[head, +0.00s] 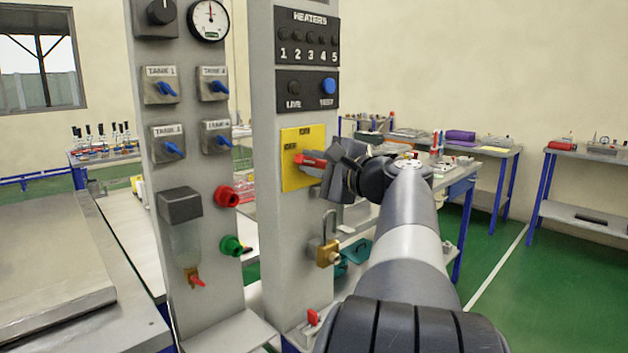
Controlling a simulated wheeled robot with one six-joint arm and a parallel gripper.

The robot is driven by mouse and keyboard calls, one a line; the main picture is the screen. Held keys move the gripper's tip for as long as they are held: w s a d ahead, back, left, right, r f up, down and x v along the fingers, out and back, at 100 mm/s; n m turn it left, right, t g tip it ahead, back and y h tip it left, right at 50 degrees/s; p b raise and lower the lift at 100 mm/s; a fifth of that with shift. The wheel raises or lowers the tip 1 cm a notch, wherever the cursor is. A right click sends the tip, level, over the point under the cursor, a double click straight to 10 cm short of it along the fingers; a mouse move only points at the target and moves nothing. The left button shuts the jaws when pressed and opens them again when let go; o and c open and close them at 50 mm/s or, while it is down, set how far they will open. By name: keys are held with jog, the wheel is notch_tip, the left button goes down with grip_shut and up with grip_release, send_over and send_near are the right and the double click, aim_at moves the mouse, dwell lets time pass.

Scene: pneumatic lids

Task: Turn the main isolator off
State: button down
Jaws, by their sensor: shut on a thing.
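The main isolator is a yellow plate (290,168) with a red handle (307,160) on the front of the right grey column. The handle lies roughly level, and its right part is hidden behind my gripper. My gripper (320,166) is at the plate from the right, shut on the red handle. The small dark labels on the plate are too small to read surely.
A brass padlock (328,253) hangs below the plate. The left column (190,130) carries blue-handled tank switches, a gauge, and red and green knobs. The heaters panel (307,38) is above. Workbenches (500,152) stand behind; green floor at right is open.

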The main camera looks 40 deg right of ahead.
jog(key=shift+a+f+n+b, duration=0.1)
jog(key=shift+f+n+b, duration=0.15)
jog(key=shift+n+b, duration=0.6)
jog(key=shift+f+n+b, duration=0.2)
jog(key=shift+n+b, duration=0.65)
jog(key=c, duration=1.3)
grip_release()
jog(key=shift+s, duration=0.1)
jog(key=s, duration=0.7)
jog(key=s+d, duration=0.1)
jog(key=s, duration=0.2)
jog(key=shift+s, duration=0.3)
